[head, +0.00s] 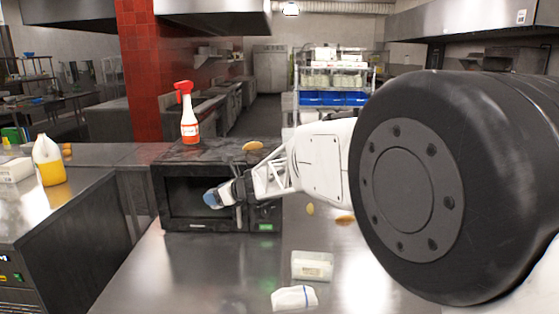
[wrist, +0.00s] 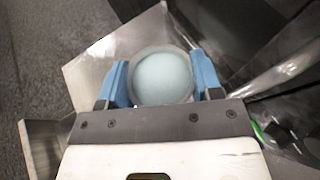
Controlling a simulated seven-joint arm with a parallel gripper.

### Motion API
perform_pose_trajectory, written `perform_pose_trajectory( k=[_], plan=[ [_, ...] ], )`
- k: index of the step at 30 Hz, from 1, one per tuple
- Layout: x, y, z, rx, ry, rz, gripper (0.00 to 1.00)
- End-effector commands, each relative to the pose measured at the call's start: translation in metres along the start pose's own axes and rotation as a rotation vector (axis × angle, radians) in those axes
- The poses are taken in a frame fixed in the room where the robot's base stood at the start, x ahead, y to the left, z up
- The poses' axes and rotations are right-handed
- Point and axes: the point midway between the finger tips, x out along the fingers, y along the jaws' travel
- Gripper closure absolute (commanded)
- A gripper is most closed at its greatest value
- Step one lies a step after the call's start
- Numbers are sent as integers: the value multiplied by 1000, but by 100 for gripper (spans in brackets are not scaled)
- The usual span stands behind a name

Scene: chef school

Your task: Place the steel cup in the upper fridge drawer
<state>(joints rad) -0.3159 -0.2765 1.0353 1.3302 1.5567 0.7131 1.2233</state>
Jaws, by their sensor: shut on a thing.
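My gripper (wrist: 163,85) shows in the wrist view with its blue fingers on either side of a round, pale blue-grey thing with a grey rim, which looks like the steel cup (wrist: 163,77) seen from above. The fingers are shut on it. In the head view my gripper (head: 212,198) reaches left in front of the black microwave, and the cup cannot be made out there. A steel counter unit with a small lit display (head: 12,275), perhaps the fridge, stands at the lower left. I cannot make out its drawers in the head view.
The microwave (head: 190,222) stands on the steel table (head: 180,270), with a red-topped spray bottle (head: 190,125) on it. A clear container (head: 312,265) and a white packet (head: 294,297) lie nearer. In the wrist view, a pale metal panel (wrist: 95,65) and grey floor (wrist: 35,60) lie left.

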Motion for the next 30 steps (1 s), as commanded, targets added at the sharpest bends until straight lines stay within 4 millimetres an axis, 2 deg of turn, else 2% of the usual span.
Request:
perform_pose_trajectory(
  k=[30],
  plan=[
    [56, 75, 5, 60, -2, -147, 67]
  ],
)
